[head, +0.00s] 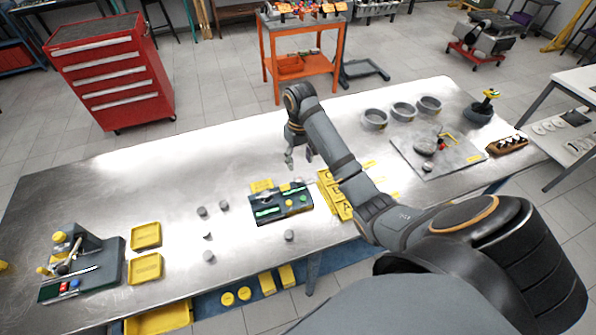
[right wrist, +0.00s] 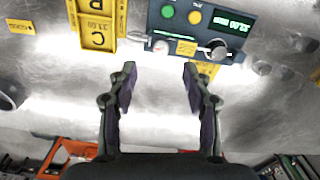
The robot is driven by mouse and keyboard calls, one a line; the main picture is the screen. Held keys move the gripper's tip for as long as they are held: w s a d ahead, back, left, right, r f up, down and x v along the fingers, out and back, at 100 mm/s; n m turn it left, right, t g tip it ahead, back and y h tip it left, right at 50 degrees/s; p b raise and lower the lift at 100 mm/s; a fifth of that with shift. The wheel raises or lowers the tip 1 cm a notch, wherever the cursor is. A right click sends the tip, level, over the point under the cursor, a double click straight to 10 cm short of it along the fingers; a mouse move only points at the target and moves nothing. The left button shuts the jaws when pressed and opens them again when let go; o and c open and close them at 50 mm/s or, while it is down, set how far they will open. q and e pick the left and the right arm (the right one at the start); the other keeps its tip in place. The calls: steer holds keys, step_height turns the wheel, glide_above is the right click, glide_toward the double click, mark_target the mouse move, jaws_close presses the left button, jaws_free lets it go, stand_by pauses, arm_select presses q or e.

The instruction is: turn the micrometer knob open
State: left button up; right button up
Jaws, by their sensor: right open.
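The dark gauge box (head: 268,214) stands on the steel bench, with green displays and coloured buttons. In the right wrist view the box (right wrist: 181,32) is at the top, with a green readout. A round silver knob (right wrist: 217,48) sits at its near edge, and a smaller silver round part (right wrist: 160,46) lies left of it. Which of these is the micrometer knob I cannot tell for sure. My right gripper (head: 298,158) is open and empty, behind the box and apart from it. In the wrist view its open fingers (right wrist: 158,75) point toward the box's edge. My left gripper is out of view.
Yellow lettered trays (head: 333,196) stand just right of the box. Several small grey cylinders (head: 209,256) stand to its left and in front. A grey plate (head: 462,158) with parts and several grey rings (head: 403,111) are farther right. The bench's left middle is clear.

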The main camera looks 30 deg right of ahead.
mark_target(298, 179)
steer(key=f+b, duration=0.1)
steer(key=f, duration=0.1)
steer(key=f+b, duration=0.3)
steer(key=f, duration=0.1)
steer(key=shift+w+a+b, duration=0.15)
steer(key=shift+w+b, duration=0.15)
steer(key=shift+b, duration=0.05)
steer(key=shift+w+f+b, duration=0.1)
steer(key=shift+f+b, duration=0.5)
steer(key=shift+f, duration=0.35)
steer(key=shift+f+p, duration=0.65)
steer(key=shift+p, duration=0.05)
steer(key=shift+f, duration=0.15)
steer(key=shift+s, duration=0.2)
steer(key=shift+c, duration=1.1)
steer(key=shift+w, duration=0.1)
jaws_close()
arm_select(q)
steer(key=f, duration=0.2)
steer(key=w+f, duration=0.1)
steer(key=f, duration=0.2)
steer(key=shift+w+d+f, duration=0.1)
